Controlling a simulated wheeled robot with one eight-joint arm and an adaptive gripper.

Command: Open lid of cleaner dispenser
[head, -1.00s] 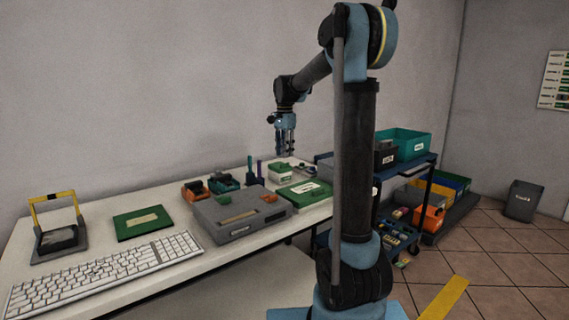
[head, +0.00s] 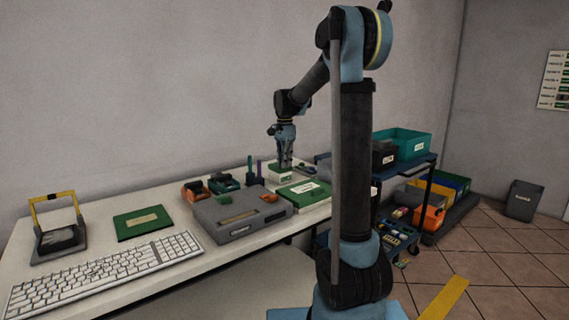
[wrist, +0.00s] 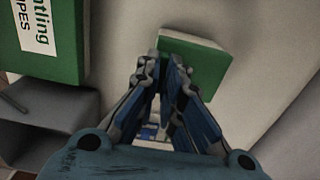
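A small white box with a green lid (head: 277,176), which looks like the cleaner dispenser, stands at the back right of the table; its lid looks closed. My gripper (head: 286,167) points straight down, right over or in front of this box in the head view and partly covers it. In the wrist view the green lid (wrist: 205,60) lies just beyond my fingertips (wrist: 163,62). The fingers are a little apart with a narrow gap and nothing seen between them. I cannot tell whether they touch the lid.
A flat green labelled box (head: 304,193) lies close by; a green labelled box (wrist: 45,38) fills the wrist view's upper left. A grey case (head: 240,215), a keyboard (head: 105,272) and purple upright items (head: 259,169) are on the table. A trolley (head: 412,165) stands right.

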